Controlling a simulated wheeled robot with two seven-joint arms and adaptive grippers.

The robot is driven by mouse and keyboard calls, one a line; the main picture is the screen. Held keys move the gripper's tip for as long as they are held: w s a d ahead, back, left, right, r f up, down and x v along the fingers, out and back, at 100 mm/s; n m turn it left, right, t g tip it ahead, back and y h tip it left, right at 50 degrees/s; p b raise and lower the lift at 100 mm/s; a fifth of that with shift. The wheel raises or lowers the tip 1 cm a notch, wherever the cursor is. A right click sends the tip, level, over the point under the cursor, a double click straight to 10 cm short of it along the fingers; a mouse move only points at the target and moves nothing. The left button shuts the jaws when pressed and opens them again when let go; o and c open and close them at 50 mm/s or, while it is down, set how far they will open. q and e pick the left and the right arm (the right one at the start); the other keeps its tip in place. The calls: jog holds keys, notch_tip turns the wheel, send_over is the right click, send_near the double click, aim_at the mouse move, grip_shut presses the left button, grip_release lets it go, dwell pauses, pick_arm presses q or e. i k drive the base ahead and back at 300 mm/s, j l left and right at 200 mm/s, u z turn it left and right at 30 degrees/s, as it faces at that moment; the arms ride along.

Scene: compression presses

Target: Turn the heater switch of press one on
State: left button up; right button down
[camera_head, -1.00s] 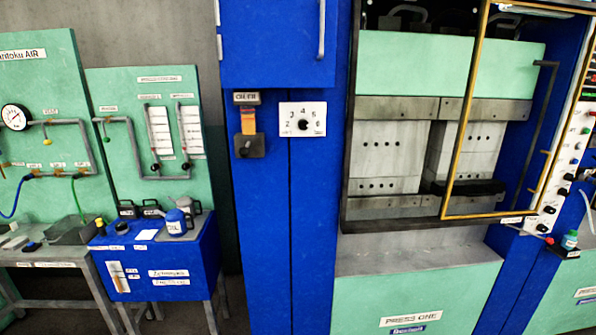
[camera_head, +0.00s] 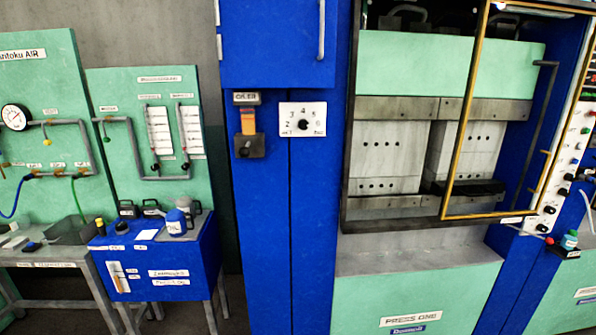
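Press one (camera_head: 409,254) stands at the right of the head view, blue and pale green, with a "PRESS ONE" label (camera_head: 411,319) low on its front. A white control strip (camera_head: 563,165) with several dark knobs and small buttons runs down its right side. The strip's labels are too small to read, so I cannot tell which one is the heater switch or its setting. A white numbered dial plate (camera_head: 303,119) with a black knob sits on the blue column left of the press opening. Neither gripper shows in the view.
A yellow-framed guard door (camera_head: 459,120) covers part of the press opening. A blue cabinet (camera_head: 186,262) with an oil can (camera_head: 176,222) stands at the left beside a grey table (camera_head: 64,256). A small bottle (camera_head: 570,239) stands at the right. Floor shows between cabinet and press.

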aim_at(564, 192)
jog(key=z, duration=1.65)
